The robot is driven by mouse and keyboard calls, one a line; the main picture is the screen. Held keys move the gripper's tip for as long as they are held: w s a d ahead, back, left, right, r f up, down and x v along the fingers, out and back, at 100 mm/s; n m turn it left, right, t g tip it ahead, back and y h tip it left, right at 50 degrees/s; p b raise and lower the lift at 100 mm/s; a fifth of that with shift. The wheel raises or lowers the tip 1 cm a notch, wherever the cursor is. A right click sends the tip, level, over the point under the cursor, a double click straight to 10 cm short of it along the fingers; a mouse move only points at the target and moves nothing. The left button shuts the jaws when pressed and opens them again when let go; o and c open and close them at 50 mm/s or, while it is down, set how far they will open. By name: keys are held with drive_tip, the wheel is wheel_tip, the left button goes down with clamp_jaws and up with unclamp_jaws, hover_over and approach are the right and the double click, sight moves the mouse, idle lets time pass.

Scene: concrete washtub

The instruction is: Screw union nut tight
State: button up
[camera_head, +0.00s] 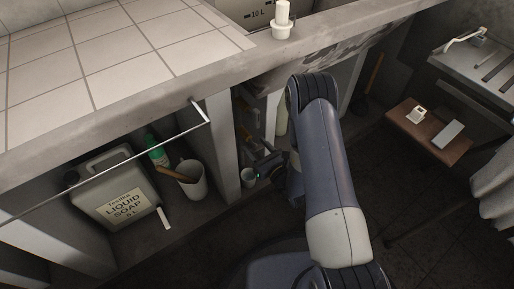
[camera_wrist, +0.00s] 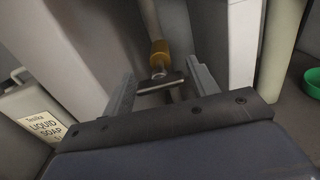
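An orange-brass nut (camera_wrist: 160,49), which looks like the union nut, sits on a pale vertical pipe (camera_wrist: 149,16) in the wrist view. A short silvery part (camera_wrist: 159,71) shows just below it. My gripper (camera_wrist: 161,72) has its two fingers wide apart, one on each side of the line of the pipe. The nut shows beyond the fingertips, and I cannot tell how far. A grey bar (camera_wrist: 160,86) crosses between the fingers; I cannot tell what it is. In the head view my gripper (camera_head: 268,168) is low under the washtub, partly hidden by my arm.
A concrete post (camera_head: 222,135) stands left of my gripper. A soap canister (camera_head: 115,190) and white bucket (camera_head: 192,180) stand further left. A brown stool (camera_head: 430,130) is at right. A green bowl (camera_wrist: 312,82) lies right in the wrist view.

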drive_tip(key=shift+o, duration=1)
drive_tip(key=p+v, duration=0.2)
drive_tip(key=v, duration=0.8)
drive_tip(key=shift+s+d, duration=0.3)
drive_tip(key=shift+w, duration=0.1)
drive_tip(key=b+x, duration=0.2)
drive_tip(key=x, duration=0.9)
drive_tip(key=shift+s, duration=0.2)
